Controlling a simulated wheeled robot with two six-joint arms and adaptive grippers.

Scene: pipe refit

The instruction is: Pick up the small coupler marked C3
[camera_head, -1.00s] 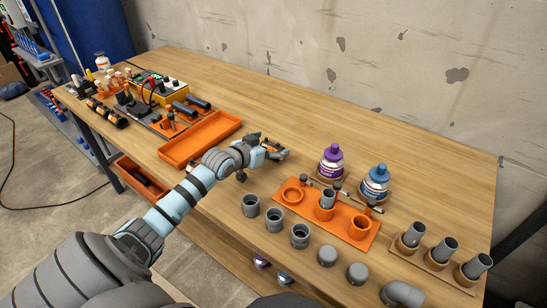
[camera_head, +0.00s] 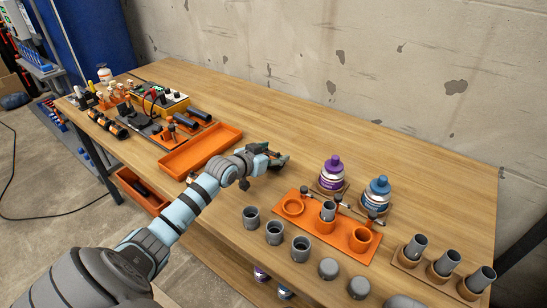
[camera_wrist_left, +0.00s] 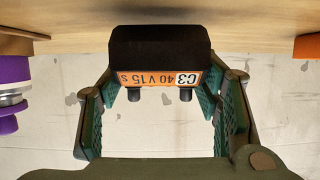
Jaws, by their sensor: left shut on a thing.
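The small coupler marked C3 (camera_wrist_left: 160,58) is a black block with an orange label, which reads upside down in the left wrist view. Two short dark pegs stick out of its edge beside the label. My left gripper (camera_wrist_left: 160,95) has its green-padded fingers on either side of the block and is shut on it. In the head view my left gripper (camera_head: 274,162) is over the middle of the wooden table, right of the orange tray. There the coupler is small and hard to tell apart from the fingers. My right gripper is not in view.
An empty orange tray (camera_head: 202,150) lies left of the gripper. A purple-capped bottle (camera_head: 331,173) and a blue-capped bottle (camera_head: 376,194) stand to the right. An orange fixture (camera_head: 322,243) and several grey cups are nearer me. The table's far middle is clear.

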